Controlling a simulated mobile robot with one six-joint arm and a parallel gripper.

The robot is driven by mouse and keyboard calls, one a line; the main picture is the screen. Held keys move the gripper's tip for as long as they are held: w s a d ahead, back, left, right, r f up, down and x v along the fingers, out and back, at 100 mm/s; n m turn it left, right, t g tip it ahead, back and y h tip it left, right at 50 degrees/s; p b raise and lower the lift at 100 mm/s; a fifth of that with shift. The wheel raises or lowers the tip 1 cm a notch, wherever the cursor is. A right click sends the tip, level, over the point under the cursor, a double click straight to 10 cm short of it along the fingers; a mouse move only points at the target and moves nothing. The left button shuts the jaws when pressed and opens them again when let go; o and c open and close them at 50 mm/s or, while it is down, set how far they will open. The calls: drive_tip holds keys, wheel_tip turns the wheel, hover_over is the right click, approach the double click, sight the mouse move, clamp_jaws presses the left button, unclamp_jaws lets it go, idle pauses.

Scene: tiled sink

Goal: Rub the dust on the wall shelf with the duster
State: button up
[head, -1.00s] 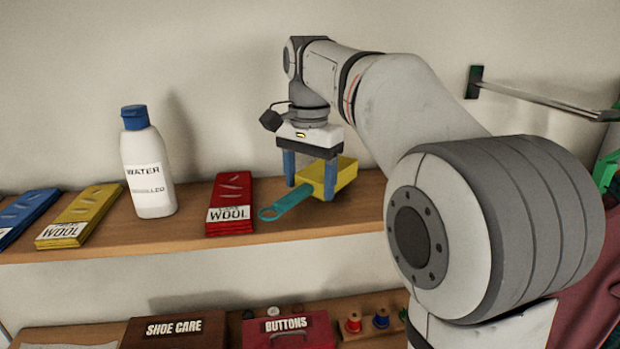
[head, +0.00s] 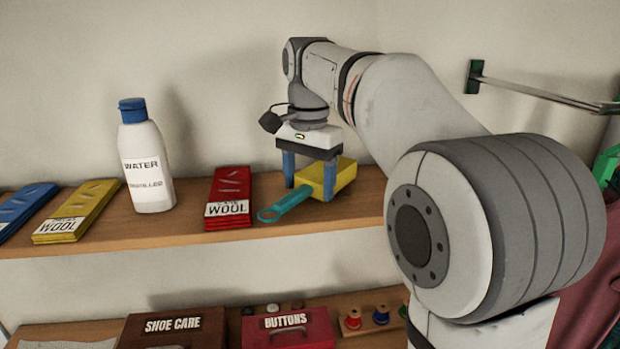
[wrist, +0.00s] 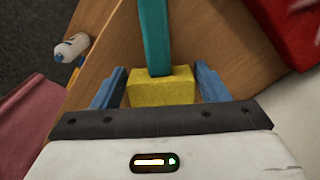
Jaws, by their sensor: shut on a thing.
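The duster has a yellow block head (head: 345,174) and a teal handle (head: 284,205) with a ring end. It is at the right part of the wooden wall shelf (head: 130,236). My gripper (head: 310,190) points down, its blue fingers on either side of the duster, and is shut on it. In the wrist view the yellow head (wrist: 160,88) sits between the fingers (wrist: 158,92), with the teal handle (wrist: 154,35) running away from it. I cannot make out dust on the shelf; my arm hides its right end.
A red wool packet (head: 229,198) lies just left of the duster. A white water bottle (head: 147,165) stands further left, then yellow (head: 77,212) and blue (head: 24,207) packets. A metal rail (head: 545,97) juts from the wall at right. Boxes and spools are on a lower shelf.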

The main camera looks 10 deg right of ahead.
sight(316, 222)
drive_tip(key=shift+f, duration=0.3)
drive_tip(key=shift+s, duration=0.2)
drive_tip(key=shift+s+b, duration=0.7)
drive_tip(key=shift+s, duration=1)
drive_tip(key=shift+s+f+b, duration=0.15)
drive_tip(key=shift+s+b, duration=0.45)
drive_tip(key=shift+s, duration=1.15)
drive_tip(key=shift+r+p, duration=0.2)
drive_tip(key=shift+p, duration=0.1)
